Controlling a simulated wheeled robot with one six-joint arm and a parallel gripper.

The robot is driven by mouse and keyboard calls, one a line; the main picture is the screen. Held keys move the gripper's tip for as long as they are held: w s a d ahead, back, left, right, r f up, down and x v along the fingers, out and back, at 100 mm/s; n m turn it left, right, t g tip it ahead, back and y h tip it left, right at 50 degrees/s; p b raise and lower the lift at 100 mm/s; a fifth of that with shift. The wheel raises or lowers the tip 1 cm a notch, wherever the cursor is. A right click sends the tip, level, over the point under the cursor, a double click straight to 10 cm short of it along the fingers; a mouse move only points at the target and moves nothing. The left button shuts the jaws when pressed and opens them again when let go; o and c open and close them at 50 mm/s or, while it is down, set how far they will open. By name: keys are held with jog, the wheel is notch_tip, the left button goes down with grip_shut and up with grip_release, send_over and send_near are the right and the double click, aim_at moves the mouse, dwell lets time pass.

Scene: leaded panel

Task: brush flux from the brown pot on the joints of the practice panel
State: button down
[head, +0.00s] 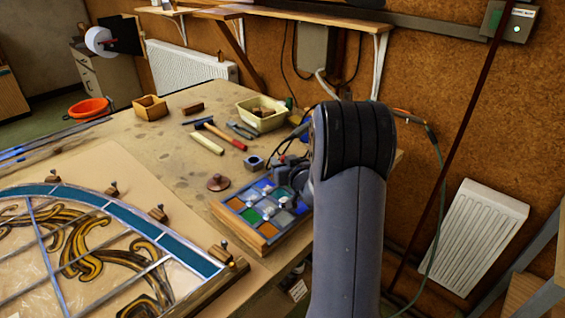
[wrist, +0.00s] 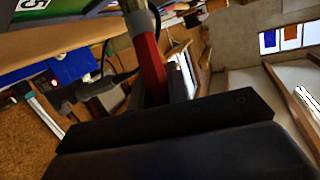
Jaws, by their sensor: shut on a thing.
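The practice panel (head: 240,222), a wood-edged board of coloured squares with several pale lumps on it, lies at the right of the bench, partly behind my arm. A low brown round thing with a knob (head: 218,183) sits just left of it; I cannot tell whether it is the pot or its lid. A small dark grey-blue pot (head: 252,162) stands behind it. In the wrist view my gripper (wrist: 160,88) is shut on a red handle with a pale metal collar (wrist: 150,68), seemingly the brush. In the head view my arm mostly hides the gripper.
A large leaded panel (head: 75,197) with wooden blocks fills the left of the bench (head: 165,140). Cables hang behind my arm.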

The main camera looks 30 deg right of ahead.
jog(key=shift+s+a, duration=0.15)
jog(key=shift+a, duration=0.2)
jog(key=shift+d, duration=0.1)
jog(key=shift+w+d, duration=0.3)
jog(key=shift+d, duration=0.55)
jog(key=shift+a, duration=0.1)
jog(key=shift+s+a+b, duration=0.3)
jog(key=shift+a, duration=0.55)
jog(key=shift+d, duration=0.1)
jog(key=shift+w+d+p, duration=0.3)
jog(key=shift+d+p, duration=0.1)
jog(key=shift+d, duration=0.45)
